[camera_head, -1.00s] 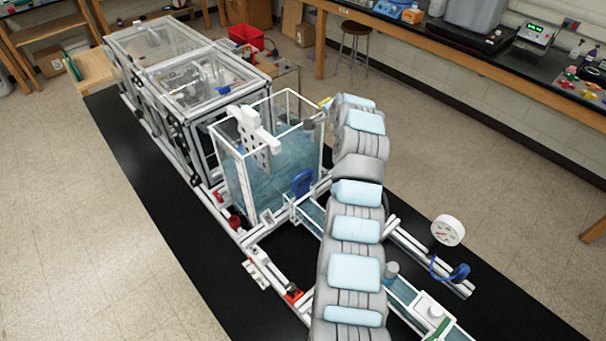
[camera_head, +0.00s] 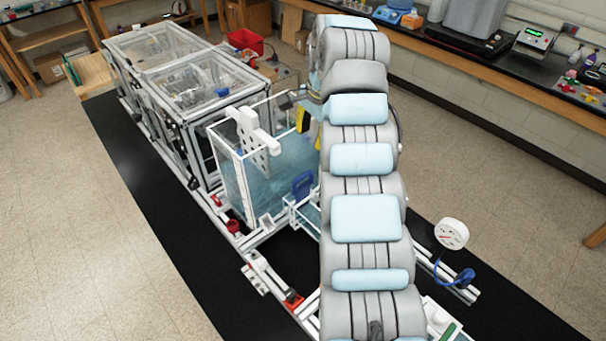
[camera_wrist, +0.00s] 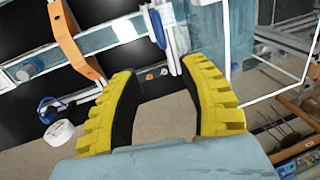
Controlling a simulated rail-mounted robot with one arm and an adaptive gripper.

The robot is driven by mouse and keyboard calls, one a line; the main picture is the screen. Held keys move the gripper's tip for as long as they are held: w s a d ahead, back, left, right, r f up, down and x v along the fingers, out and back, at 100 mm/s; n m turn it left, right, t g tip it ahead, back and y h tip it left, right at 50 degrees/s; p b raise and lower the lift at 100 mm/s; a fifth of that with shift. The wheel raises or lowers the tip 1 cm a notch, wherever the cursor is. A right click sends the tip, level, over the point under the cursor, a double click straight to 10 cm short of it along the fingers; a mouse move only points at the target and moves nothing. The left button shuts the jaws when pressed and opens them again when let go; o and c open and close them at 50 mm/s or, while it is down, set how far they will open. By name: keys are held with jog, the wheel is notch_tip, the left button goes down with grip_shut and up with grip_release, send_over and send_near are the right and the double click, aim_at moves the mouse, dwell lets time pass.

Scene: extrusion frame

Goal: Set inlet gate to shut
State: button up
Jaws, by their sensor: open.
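A blue handle (camera_head: 302,184), which looks like the inlet gate's, stands at the tank's near right wall, where the clear water channel starts. In the wrist view a blue handle (camera_wrist: 157,28) with white upright parts beside it shows just beyond and between my fingertips; I cannot tell the gate's exact position. My gripper (camera_wrist: 160,70) is open and empty, its yellow fingers spread apart. In the head view my gripper (camera_head: 308,122) is partly hidden by my arm, at the tank's right side and above the blue handle. It appears apart from the handle.
The clear water tank (camera_head: 238,178) has a white bracket (camera_head: 258,135) on its rim. An orange piece (camera_wrist: 72,40) spans the channel in the wrist view. A white gauge (camera_head: 452,233) with a blue hose stands at right. A red-ended rail part (camera_head: 292,300) lies at front.

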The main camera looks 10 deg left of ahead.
aim_at(303, 175)
jog(key=f, duration=0.5)
jog(key=w+a+f+p, duration=0.1)
jog(key=f, duration=0.4)
jog(key=w+a+f+p, duration=0.1)
jog(key=f, duration=0.5)
jog(key=shift+a+f, duration=0.1)
jog(key=shift+a, duration=0.15)
jog(key=shift+c, duration=0.2)
